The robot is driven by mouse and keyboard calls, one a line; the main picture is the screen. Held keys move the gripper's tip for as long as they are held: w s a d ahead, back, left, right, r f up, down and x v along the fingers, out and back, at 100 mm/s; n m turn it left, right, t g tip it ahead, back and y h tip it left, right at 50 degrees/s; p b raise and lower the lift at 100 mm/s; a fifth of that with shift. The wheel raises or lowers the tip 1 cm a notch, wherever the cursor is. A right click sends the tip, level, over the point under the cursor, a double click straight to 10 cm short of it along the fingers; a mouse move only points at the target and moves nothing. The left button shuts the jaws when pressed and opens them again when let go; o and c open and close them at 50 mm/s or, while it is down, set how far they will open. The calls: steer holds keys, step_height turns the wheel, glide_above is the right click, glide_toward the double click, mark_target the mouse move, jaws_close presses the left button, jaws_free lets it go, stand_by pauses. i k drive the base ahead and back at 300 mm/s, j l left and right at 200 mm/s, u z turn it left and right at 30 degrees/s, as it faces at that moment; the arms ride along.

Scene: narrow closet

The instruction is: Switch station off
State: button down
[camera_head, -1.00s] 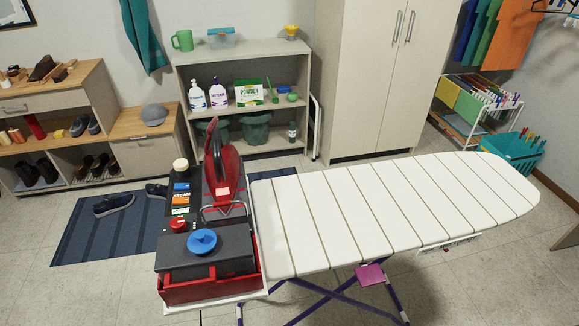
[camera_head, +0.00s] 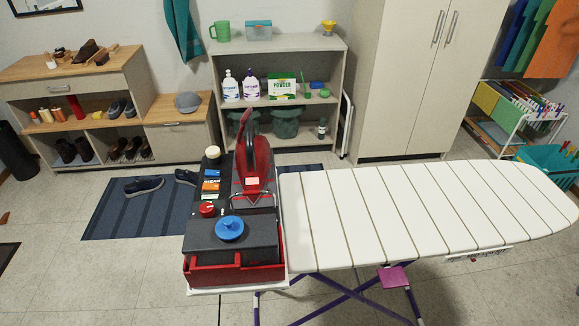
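The steam station (camera_head: 232,262) is a red and dark grey unit on the left end of the ironing board (camera_head: 420,215). A blue round cap (camera_head: 230,228) sits on its top. A red round knob (camera_head: 207,209) is on its left side, beside a strip of coloured labels (camera_head: 211,183). A cream round knob (camera_head: 213,152) is at the far end of that strip. A red iron (camera_head: 254,165) stands on the station's rear right part. Whether the station is on or off cannot be told. My gripper is not in view.
A shelf unit (camera_head: 279,42) with bottles and a powder box stands behind. A tall cabinet (camera_head: 412,80) is to its right. A striped blue mat (camera_head: 120,215) with shoes lies left of the station.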

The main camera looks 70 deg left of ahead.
mark_target(206, 186)
steer(key=u, duration=1.45)
steer(key=j+u, duration=0.15)
steer(key=j, duration=0.2)
steer(key=i+j, duration=0.1)
steer(key=j, duration=0.25)
steer(key=i+j, duration=0.1)
steer(key=j, duration=0.25)
steer(key=i+j, duration=0.1)
steer(key=j, duration=0.3)
steer(key=i+j, duration=0.1)
steer(key=j, duration=0.25)
